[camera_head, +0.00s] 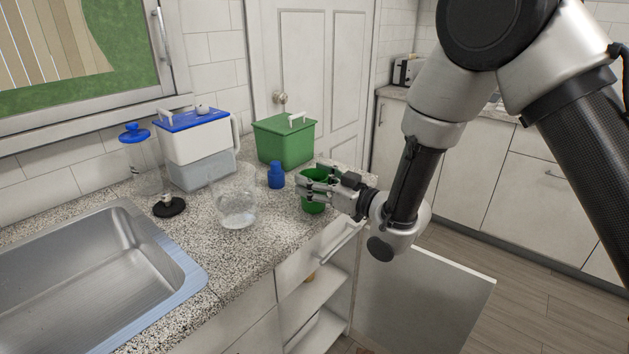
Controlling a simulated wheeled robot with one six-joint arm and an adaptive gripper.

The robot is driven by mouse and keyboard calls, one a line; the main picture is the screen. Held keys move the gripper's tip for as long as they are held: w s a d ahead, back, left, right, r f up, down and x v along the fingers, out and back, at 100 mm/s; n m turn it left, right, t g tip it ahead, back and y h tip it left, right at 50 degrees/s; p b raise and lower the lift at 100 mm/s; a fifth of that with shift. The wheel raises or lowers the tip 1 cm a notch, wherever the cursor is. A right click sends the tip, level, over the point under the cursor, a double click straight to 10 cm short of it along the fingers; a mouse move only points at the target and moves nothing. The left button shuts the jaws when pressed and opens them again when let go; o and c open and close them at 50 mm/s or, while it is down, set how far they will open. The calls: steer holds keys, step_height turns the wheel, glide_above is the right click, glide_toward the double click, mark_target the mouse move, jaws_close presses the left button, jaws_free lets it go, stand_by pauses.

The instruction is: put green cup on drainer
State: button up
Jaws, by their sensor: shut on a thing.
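The green cup (313,206) stands near the right end of the granite counter, partly hidden behind my fingers. My gripper (318,186) reaches in from the right and is shut on the cup, with its fingers around the cup's sides. The cup looks upright; I cannot tell whether its base touches the counter. No drainer can be clearly made out in this view.
A blue bottle (276,175), a green box (286,141), a clear glass bowl (238,208) and a white container with a blue lid (198,146) stand left of the cup. A black-based item (169,207) sits beside the steel sink (90,275). An open cabinet door (425,300) stands below right.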

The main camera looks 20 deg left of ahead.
steer(key=shift+f, duration=0.15)
steer(key=o, duration=1)
